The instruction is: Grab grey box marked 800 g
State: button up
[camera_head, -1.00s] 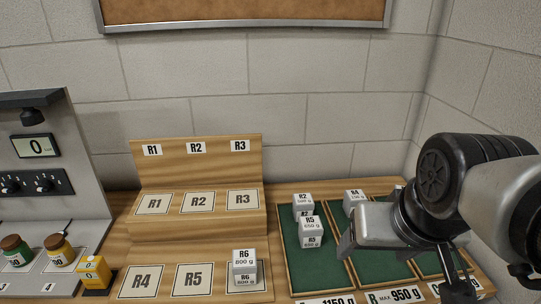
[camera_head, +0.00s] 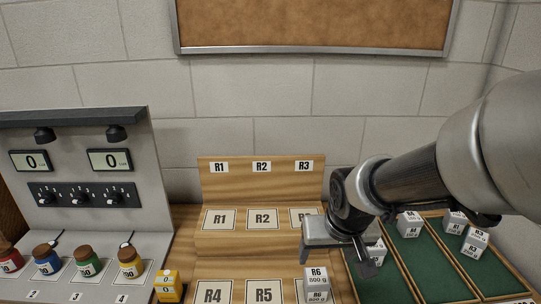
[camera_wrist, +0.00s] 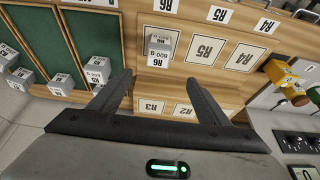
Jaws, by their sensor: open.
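The grey box marked R6 800 g (camera_head: 317,278) stands on the R6 label at the lower right of the wooden stepped stand, in the head view. In the wrist view the same box (camera_wrist: 159,44) shows upside down, beyond and between my fingertips. My gripper (camera_head: 308,254) is over the right side of the stand, above and behind the box. In the wrist view my gripper (camera_wrist: 158,84) has its two fingers spread wide with nothing between them. The box is apart from the fingers.
Green-lined trays (camera_head: 423,257) with several grey boxes stand right of the stand. My arm covers part of them. A grey device with displays (camera_head: 82,165), several coloured jars (camera_head: 88,261) and a yellow block (camera_head: 168,286) are at the left. Labels R4 (camera_head: 212,292) and R5 (camera_head: 264,291) are bare.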

jog(key=b, duration=0.4)
send_near(317, 277)
jog(key=x, duration=0.5)
jog(key=shift+w+a+f, duration=0.1)
jog(key=shift+w+f, duration=0.05)
jog(key=shift+w, duration=0.05)
jog(key=b+x, duration=0.2)
jog(key=x, duration=0.2)
jog(key=shift+d+f+b, duration=0.2)
jog(key=shift+f+b, duration=0.05)
jog(key=shift+b, duration=0.05)
jog(key=shift+w+f, duration=0.15)
jog(key=shift+f, duration=0.15)
jog(key=c, duration=1.2)
